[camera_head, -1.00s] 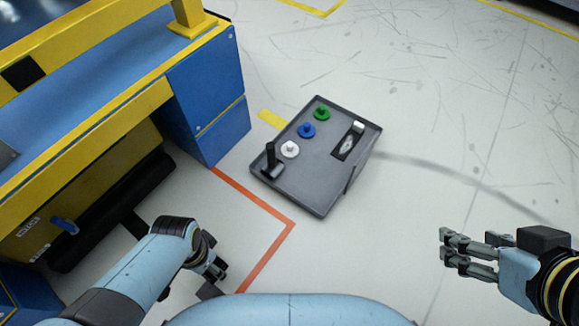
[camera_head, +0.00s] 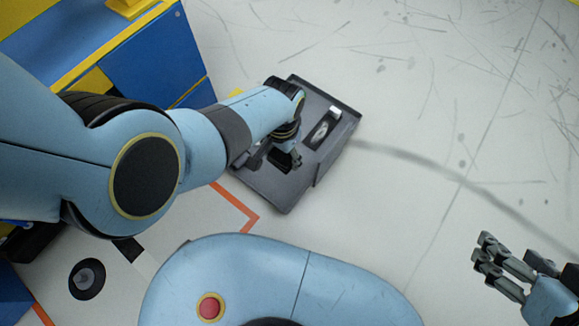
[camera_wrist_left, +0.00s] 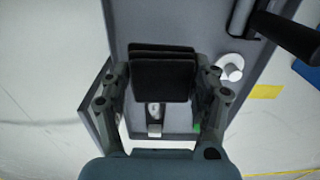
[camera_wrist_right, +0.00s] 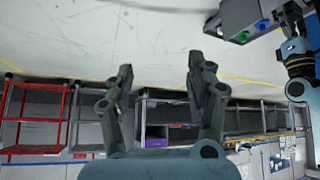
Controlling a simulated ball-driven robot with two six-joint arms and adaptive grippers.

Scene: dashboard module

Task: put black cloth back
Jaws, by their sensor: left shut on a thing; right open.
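My left gripper (camera_head: 288,158) is over the grey dashboard module (camera_head: 270,190) and is shut on a folded black cloth (camera_wrist_left: 163,76). In the left wrist view the cloth lies flat between the two fingers, above the module's panel. Whether the cloth touches the panel I cannot tell. My left forearm hides the module's knobs and lever in the head view. In the left wrist view a white knob (camera_wrist_left: 229,67) and a black lever (camera_wrist_left: 288,35) show to the right of the cloth. My right gripper (camera_head: 482,260) is open and empty, off to the right.
A slot with a light switch piece (camera_head: 322,130) is on the module's right part. A blue and yellow workbench (camera_head: 150,60) stands at the upper left. Orange tape (camera_head: 238,206) marks the floor. The floor on the right is clear. Racks (camera_wrist_right: 50,110) stand far off in the right wrist view.

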